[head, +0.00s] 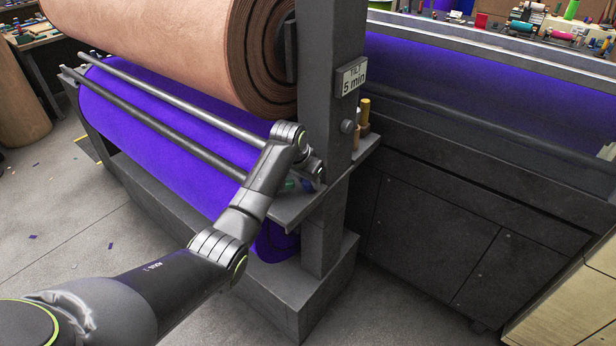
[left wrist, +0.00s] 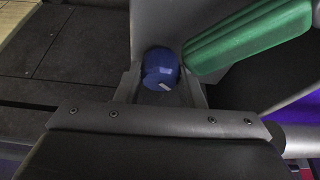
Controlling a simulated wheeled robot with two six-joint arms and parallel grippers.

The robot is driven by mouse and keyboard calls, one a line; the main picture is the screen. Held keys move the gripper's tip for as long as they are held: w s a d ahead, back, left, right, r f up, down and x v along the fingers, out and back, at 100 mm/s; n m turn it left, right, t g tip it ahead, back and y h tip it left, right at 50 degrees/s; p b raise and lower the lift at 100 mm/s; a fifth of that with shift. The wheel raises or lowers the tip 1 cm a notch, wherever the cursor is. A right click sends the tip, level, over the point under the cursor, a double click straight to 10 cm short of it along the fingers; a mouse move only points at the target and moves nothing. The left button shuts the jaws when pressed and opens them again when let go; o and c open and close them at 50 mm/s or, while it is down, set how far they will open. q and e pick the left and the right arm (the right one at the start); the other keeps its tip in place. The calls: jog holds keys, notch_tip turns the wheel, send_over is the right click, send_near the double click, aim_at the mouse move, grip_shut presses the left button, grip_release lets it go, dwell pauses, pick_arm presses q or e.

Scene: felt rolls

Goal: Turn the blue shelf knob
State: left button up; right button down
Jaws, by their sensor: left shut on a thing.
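The blue shelf knob (left wrist: 160,66) shows in the left wrist view, just beyond the dark gripper body, with a short white mark tilted on its near face. My left gripper (head: 312,172) is at the small shelf (head: 300,206) beside the upright post in the head view. In the left wrist view its grey fingers stand on either side of the knob, and it is shut on the knob. The head view mostly hides the knob behind my gripper. My right gripper is in neither view.
Purple (head: 180,120) and brown (head: 190,45) felt rolls and two bars are left of the post.

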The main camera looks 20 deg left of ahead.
pick_arm(q)
jog(key=m, duration=0.1)
jog(key=m+h+p, duration=0.1)
jog(key=shift+a+r+m, duration=0.1)
jog(key=shift+r+m, duration=0.1)
jog(key=shift+m, duration=0.1)
jog(key=shift+w+f+m+g+h, duration=0.1)
jog(key=shift+m+g+h, duration=0.2)
jog(key=shift+m, duration=0.6)
jog(key=shift+f+m+g+h, duration=0.1)
jog(key=shift+m+g+h, duration=0.25)
jog(key=shift+m, duration=0.85)
jog(key=shift+w+a+m+g+h+b, duration=0.15)
jog(key=shift+m+g+b, duration=0.2)
jog(key=shift+m, duration=0.35)
jog(key=shift+s+d+m+g+h+b, duration=0.1)
jog(key=shift+m+b, duration=0.3)
jog(key=shift+m, duration=0.3)
jog(key=o, duration=1)
